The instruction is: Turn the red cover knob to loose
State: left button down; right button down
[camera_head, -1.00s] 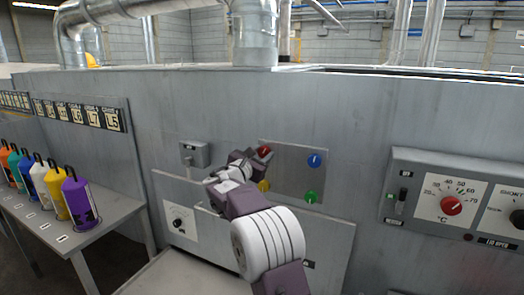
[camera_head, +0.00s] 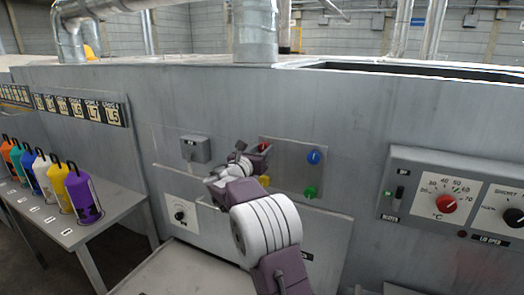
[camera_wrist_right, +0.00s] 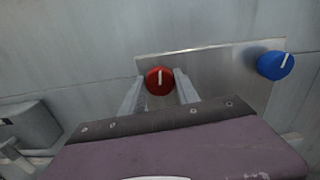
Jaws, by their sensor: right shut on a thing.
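The red cover knob (camera_head: 263,146) is at the upper left of a metal plate (camera_head: 285,150) on the grey machine wall. In the head view my right gripper (camera_head: 257,153) covers part of it. In the right wrist view the red knob (camera_wrist_right: 159,80) sits between the two fingers of my right gripper (camera_wrist_right: 160,83), which is shut on it. The knob's white mark points nearly straight up there. My left gripper is not in view.
A blue knob (camera_head: 314,157), a green knob (camera_head: 310,192) and a partly hidden yellow knob (camera_head: 264,181) share the plate. A small grey box (camera_head: 196,149) is to the left. A control panel (camera_head: 455,165) juts out at right. Several coloured bottles stand on a side table (camera_head: 75,236).

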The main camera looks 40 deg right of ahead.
jog(key=shift+f, duration=0.15)
jog(key=c, duration=0.9)
grip_release()
jog(key=shift+s+a, duration=0.15)
jog(key=shift+a, duration=0.2)
jog(key=b+v, duration=0.2)
jog(key=v, duration=0.6)
jog(key=shift+s+a, duration=0.15)
